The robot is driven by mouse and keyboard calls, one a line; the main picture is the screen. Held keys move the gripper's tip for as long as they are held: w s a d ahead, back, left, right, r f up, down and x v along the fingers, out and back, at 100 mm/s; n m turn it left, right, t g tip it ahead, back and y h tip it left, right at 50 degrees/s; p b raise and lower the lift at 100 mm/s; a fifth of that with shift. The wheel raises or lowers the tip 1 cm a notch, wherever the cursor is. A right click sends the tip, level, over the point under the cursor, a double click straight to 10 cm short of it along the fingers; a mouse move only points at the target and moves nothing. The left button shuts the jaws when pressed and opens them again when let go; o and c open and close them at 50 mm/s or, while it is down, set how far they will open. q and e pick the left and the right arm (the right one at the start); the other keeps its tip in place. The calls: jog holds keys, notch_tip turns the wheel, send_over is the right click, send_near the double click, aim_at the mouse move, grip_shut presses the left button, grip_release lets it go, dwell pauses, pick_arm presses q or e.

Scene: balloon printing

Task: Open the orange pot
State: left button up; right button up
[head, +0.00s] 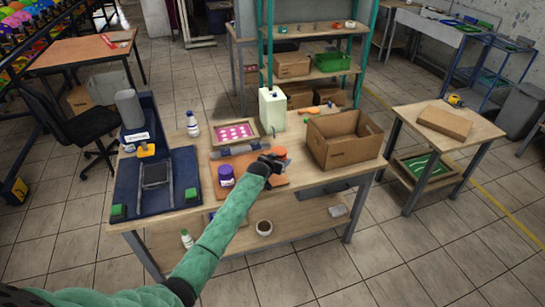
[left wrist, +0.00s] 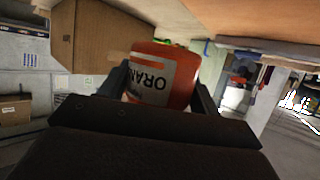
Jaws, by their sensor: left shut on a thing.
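In the head view the left gripper (head: 273,161) is at the middle of the workbench, shut on the pot. An orange round top (head: 280,152) shows just beyond the fingers; the rest of the pot is hidden behind the gripper. I cannot tell whether the lid is loose. My right gripper is not in view.
A purple jar (head: 226,176) stands left of the gripper on the workbench (head: 205,216). A cardboard box (head: 346,150) is close on the right. A white jug (head: 272,110) and a pink-patterned frame (head: 236,131) are behind. A blue press (head: 133,183) fills the left end.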

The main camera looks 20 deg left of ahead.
pick_arm(q)
jog(key=s+d+r+p, duration=0.2)
jog(key=d+r+p, duration=0.1)
jog(key=d, duration=0.4)
jog(key=shift+r, duration=0.65)
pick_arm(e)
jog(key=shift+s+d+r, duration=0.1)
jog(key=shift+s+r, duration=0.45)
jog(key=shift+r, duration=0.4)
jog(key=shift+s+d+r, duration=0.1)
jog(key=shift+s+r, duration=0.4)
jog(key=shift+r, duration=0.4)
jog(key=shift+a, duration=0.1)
